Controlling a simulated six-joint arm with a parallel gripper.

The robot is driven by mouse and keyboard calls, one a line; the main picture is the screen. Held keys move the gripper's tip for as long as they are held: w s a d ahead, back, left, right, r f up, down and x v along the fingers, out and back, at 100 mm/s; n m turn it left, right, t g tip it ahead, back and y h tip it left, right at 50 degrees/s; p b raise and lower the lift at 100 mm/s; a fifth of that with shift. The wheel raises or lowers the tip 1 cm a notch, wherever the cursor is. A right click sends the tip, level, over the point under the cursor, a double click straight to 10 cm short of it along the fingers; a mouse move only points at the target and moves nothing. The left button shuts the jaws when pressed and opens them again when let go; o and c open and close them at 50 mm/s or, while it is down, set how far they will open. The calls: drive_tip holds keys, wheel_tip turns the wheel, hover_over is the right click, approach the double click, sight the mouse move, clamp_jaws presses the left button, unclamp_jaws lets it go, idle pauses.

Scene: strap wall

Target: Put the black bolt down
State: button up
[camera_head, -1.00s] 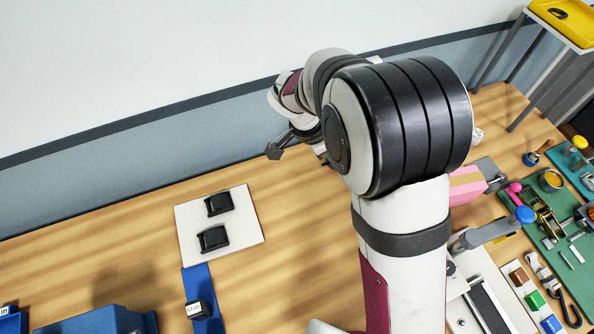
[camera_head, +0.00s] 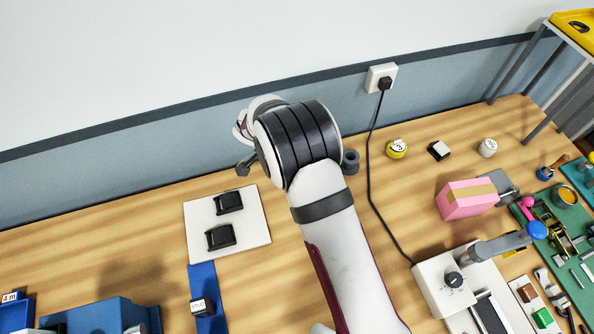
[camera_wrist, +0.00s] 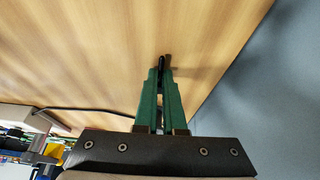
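In the wrist view my gripper (camera_wrist: 161,78) has its two green fingers close together, pointing along the wooden table. A slim black piece, which looks like the black bolt (camera_wrist: 162,61), sits between the fingertips and sticks out past them. A dark shadow lies just to its right on the wood. In the head view my arm hides most of the gripper; only a dark grey part of it shows near the wall. The bolt cannot be made out there.
A white plate (camera_head: 257,232) with two black blocks (camera_head: 220,236) lies on the table (camera_head: 120,225), with a blue strip (camera_head: 203,281) below it. A cable (camera_head: 370,180) hangs from the wall socket.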

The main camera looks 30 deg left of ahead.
drive_tip(key=o, duration=0.4)
drive_tip(key=v, duration=1.2)
drive_tip(key=s+d+r+g, duration=0.1)
drive_tip(key=d+r, duration=0.2)
drive_tip(key=d, duration=0.3)
drive_tip(key=d+r+g+y, duration=0.1)
drive_tip(key=d+r, duration=0.3)
drive_tip(key=d, duration=0.3)
drive_tip(key=s+d+r+g, duration=0.1)
drive_tip(key=d+r, duration=0.2)
drive_tip(key=d, duration=0.3)
drive_tip(key=s+d+n+y, duration=0.1)
drive_tip(key=s+d+y, duration=0.1)
drive_tip(key=s+d, duration=0.3)
drive_tip(key=s+d+n+y, duration=0.2)
drive_tip(key=s+d, duration=0.4)
drive_tip(key=s, duration=0.6)
drive_tip(key=shift+r, duration=0.2)
